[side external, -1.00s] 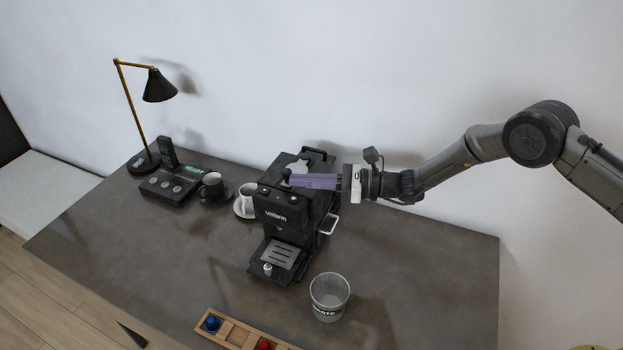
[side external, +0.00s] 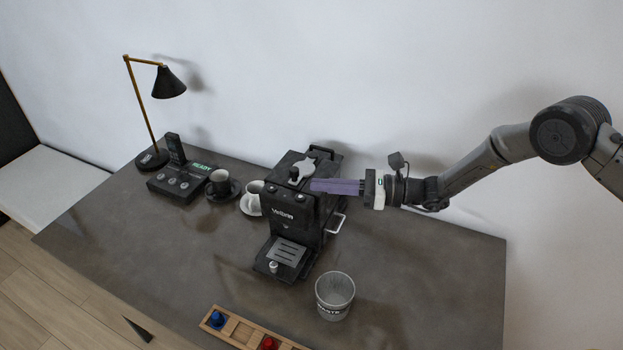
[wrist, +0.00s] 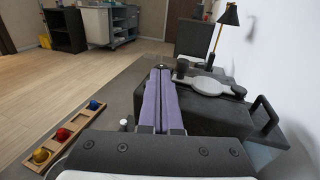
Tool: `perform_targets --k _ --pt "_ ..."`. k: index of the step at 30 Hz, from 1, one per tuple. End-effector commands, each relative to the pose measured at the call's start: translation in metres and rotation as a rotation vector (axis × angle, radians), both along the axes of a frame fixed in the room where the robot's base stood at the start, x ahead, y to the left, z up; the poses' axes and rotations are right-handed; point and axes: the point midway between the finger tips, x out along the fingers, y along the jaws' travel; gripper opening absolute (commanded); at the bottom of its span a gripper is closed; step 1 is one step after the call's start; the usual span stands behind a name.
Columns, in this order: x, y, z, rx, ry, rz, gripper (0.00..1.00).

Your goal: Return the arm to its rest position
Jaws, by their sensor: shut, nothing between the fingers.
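My gripper (side external: 312,186) has long purple fingers, pressed together with nothing between them. In the side external view it points left, level, at the right of the black coffee machine's top. In the wrist view the shut fingers (wrist: 162,72) reach forward, beside the machine's top. The coffee machine (side external: 290,212) stands upright on the dark counter, with a grey lever piece (side external: 304,168) on its top. That grey piece also shows in the wrist view (wrist: 203,86), right of the fingers. I cannot tell whether the fingers touch the machine.
A waste bin (side external: 334,296) and a wooden tray (side external: 242,328) with coloured capsules stand at the front. The counter's right part (side external: 440,265) is clear.

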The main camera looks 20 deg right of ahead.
Motion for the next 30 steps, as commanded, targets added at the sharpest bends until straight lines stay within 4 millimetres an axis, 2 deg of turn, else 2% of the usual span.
perform_targets --k 3,9,17,19,22,23,25,27,29,30 --pt "-0.019 -0.015 0.001 0.000 0.001 -0.003 0.00" --pt "-0.041 -0.032 0.001 0.000 0.003 -0.005 0.00" --pt "-0.048 -0.038 0.002 0.001 0.000 -0.005 0.00" --pt "-0.046 -0.039 0.011 0.002 -0.016 -0.008 0.00" --pt "-0.040 -0.042 0.044 0.009 -0.081 -0.014 0.00" --pt "-0.039 -0.043 0.059 0.012 -0.109 -0.016 0.00" --pt "-0.045 -0.043 0.103 0.005 -0.189 0.003 0.00" --pt "-0.066 -0.041 0.147 -0.038 -0.283 0.064 0.00" --pt "-0.090 -0.039 0.178 -0.100 -0.364 0.127 0.00" --pt "-0.110 -0.039 0.193 -0.150 -0.417 0.173 0.00"
